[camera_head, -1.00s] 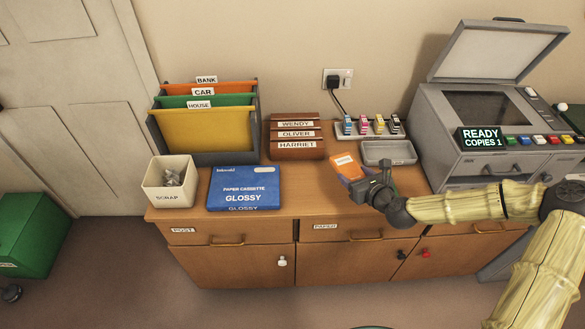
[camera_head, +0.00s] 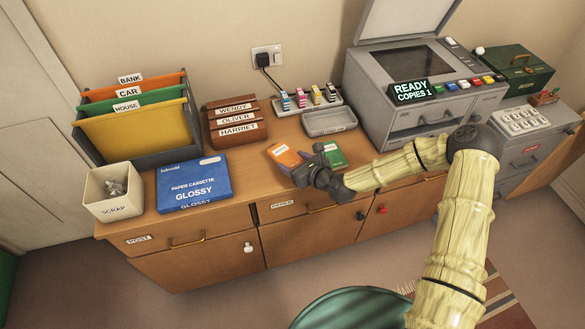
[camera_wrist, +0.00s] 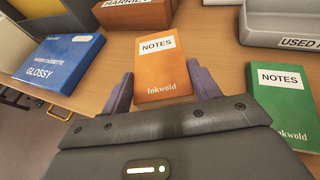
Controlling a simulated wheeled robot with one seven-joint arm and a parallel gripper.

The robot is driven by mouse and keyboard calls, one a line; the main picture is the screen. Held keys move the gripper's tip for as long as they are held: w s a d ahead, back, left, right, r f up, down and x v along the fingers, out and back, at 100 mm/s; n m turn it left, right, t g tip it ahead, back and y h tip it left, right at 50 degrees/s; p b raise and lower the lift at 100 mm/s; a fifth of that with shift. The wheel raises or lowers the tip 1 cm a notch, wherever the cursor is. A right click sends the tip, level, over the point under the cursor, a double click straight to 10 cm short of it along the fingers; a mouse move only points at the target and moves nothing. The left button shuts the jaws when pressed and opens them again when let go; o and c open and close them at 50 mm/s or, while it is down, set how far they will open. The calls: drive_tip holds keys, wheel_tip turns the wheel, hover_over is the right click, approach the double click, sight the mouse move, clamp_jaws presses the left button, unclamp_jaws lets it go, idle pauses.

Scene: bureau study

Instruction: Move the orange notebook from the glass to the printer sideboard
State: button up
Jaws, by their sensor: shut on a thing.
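The orange notebook (camera_head: 285,157), with a white NOTES label, lies flat at the sideboard top, in front of the wooden letter rack. My gripper (camera_head: 304,166) is shut on it; the wrist view shows one finger at each side of the notebook (camera_wrist: 162,72). Whether the notebook touches the wood or hangs just above it, I cannot tell. The printer sideboard (camera_head: 232,178) is a long wooden cabinet with POST and PAPER drawers. A green notebook (camera_head: 334,154) lies to the right of my gripper, also in the wrist view (camera_wrist: 283,103).
A blue paper cassette box (camera_head: 193,183) and a white scrap bin (camera_head: 112,192) stand on the left. The printer (camera_head: 420,85) stands right. Bare wood lies around the notebook.

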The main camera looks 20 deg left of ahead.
drive_tip(key=shift+f, duration=1.85)
drive_tip(key=shift+f, duration=0.1)
drive_tip(key=o, duration=1)
